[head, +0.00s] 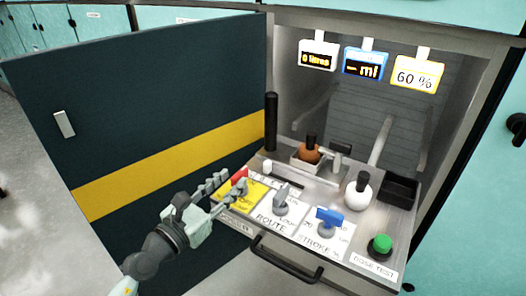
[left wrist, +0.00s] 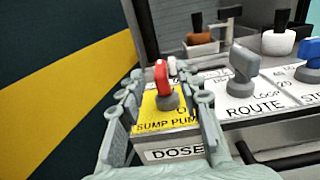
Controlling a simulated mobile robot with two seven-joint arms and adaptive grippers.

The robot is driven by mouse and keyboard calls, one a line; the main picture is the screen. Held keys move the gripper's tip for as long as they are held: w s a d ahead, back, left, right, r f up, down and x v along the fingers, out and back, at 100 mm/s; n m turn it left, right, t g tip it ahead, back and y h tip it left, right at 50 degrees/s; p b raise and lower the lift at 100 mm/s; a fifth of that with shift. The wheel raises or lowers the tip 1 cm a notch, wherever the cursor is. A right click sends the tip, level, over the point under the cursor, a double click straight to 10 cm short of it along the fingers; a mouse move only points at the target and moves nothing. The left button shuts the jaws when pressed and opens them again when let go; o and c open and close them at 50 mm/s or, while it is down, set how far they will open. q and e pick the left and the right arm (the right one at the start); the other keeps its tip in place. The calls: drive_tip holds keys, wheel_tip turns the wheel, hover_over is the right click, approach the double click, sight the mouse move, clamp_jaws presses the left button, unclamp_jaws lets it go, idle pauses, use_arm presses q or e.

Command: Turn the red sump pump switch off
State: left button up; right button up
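The red sump pump switch (head: 239,177) is a lever on a grey round base, on a yellow plate (head: 245,198) at the left end of the slanted panel. In the left wrist view the red switch (left wrist: 162,77) stands up, leaning slightly, above the lettering "SUMP PUMP". My left gripper (head: 229,184) is at the panel's left front corner. In the left wrist view its two fingers (left wrist: 165,88) are spread, one on each side of the switch, with gaps visible. Part of the yellow plate is hidden behind the fingers. My right gripper is not in view.
A grey ROUTE knob (head: 281,198), a blue STROKE knob (head: 328,216) and a green button (head: 381,243) sit to the right. Behind are a brown bottle (head: 309,153), a white bottle (head: 358,192) and a black bin (head: 399,190). The open dark door (head: 150,100) stands left; a handle (head: 287,262) is in front.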

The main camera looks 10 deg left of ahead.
sight(237, 174)
use_arm(q)
drive_tip(key=shift+w+d, duration=0.1)
drive_tip(key=shift+w, duration=0.2)
drive_tip(key=shift+w+d, duration=0.1)
drive_tip(key=shift+w, duration=0.2)
drive_tip(key=shift+p+x, duration=0.3)
drive_tip(key=shift+x, duration=0.75)
drive_tip(key=x, duration=0.3)
drive_tip(key=shift+w+d+r, duration=0.1)
drive_tip(key=shift+w+d, duration=0.05)
drive_tip(key=shift+w, duration=0.15)
drive_tip(key=shift+w+d, duration=0.2)
drive_tip(key=shift+w, duration=0.3)
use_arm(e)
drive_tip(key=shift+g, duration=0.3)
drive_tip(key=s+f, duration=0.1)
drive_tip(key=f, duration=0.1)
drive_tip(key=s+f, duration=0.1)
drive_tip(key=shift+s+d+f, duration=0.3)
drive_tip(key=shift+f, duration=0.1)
use_arm(q)
clamp_jaws()
